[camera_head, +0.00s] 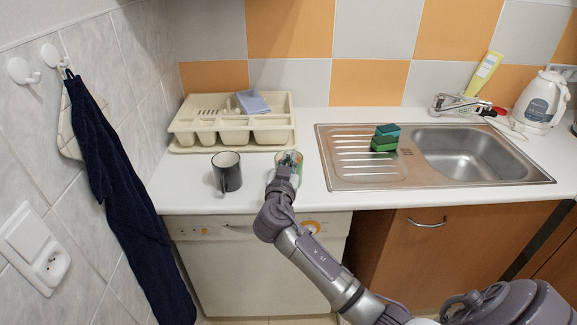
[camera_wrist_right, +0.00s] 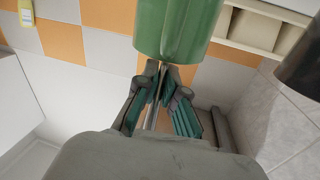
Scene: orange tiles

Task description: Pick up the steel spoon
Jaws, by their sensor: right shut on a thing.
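The thin steel spoon (camera_wrist_right: 153,115) shows in the right wrist view as a narrow shiny strip between the teal finger pads. My right gripper (camera_wrist_right: 163,72) is shut on it, just beside a green cup (camera_wrist_right: 178,30). The far end of the spoon is hidden by the fingers and the cup. In the head view my right gripper (camera_head: 290,161) is over the front of the counter, in front of the cup and hiding much of it. The spoon is too small to make out there. My left gripper is not in view.
A dark mug (camera_head: 227,172) stands just left of my right gripper. A cream cutlery rack (camera_head: 184,123) with a bluish cloth (camera_head: 252,102) is behind. Right are the steel sink (camera_head: 340,178), green sponges (camera_head: 385,138) and a white kettle (camera_head: 542,102). A dark towel (camera_head: 118,185) hangs left.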

